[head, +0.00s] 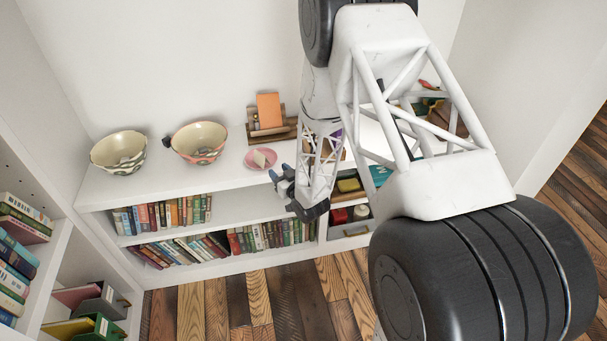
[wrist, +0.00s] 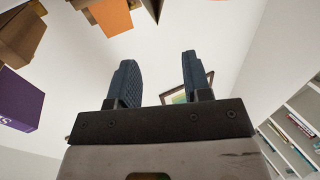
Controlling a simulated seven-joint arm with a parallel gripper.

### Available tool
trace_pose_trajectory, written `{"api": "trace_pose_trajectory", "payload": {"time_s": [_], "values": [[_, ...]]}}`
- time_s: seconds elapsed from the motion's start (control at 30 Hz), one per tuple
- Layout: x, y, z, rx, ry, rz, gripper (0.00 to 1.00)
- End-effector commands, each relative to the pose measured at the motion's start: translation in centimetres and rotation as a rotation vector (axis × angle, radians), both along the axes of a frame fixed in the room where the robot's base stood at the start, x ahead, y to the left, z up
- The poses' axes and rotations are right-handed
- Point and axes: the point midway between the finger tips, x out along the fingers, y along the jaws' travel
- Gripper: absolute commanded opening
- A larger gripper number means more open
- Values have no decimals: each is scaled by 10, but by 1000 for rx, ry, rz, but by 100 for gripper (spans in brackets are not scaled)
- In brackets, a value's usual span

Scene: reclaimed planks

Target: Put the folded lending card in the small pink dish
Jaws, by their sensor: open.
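The small pink dish (head: 249,164) sits on the white shelf top, right of the bowls. A pale folded piece that looks like the lending card (head: 260,158) stands tented in the dish. My gripper (head: 279,178) is just right of and in front of the dish, apart from it. In the wrist view my gripper (wrist: 158,75) is open, with nothing between its blue fingers. Neither dish nor card shows in the wrist view.
Two patterned bowls, one cream (head: 119,152) and one with an orange outside (head: 199,143), stand left of the dish. A wooden holder with an orange card (head: 269,110) stands behind it. In the wrist view a purple box (wrist: 20,100) is at the left. Books fill the lower shelves.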

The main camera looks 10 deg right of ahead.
Motion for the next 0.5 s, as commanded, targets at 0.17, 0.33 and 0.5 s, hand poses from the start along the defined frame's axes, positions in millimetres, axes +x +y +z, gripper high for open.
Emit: {"api": "trace_pose_trajectory", "payload": {"time_s": [0.17,0.33,0.5], "values": [[1,-1,6,-8,9,-5,45],[6,-5,27,-37,47,-26,45],[8,-13,62,-88,127,-68,45]]}}
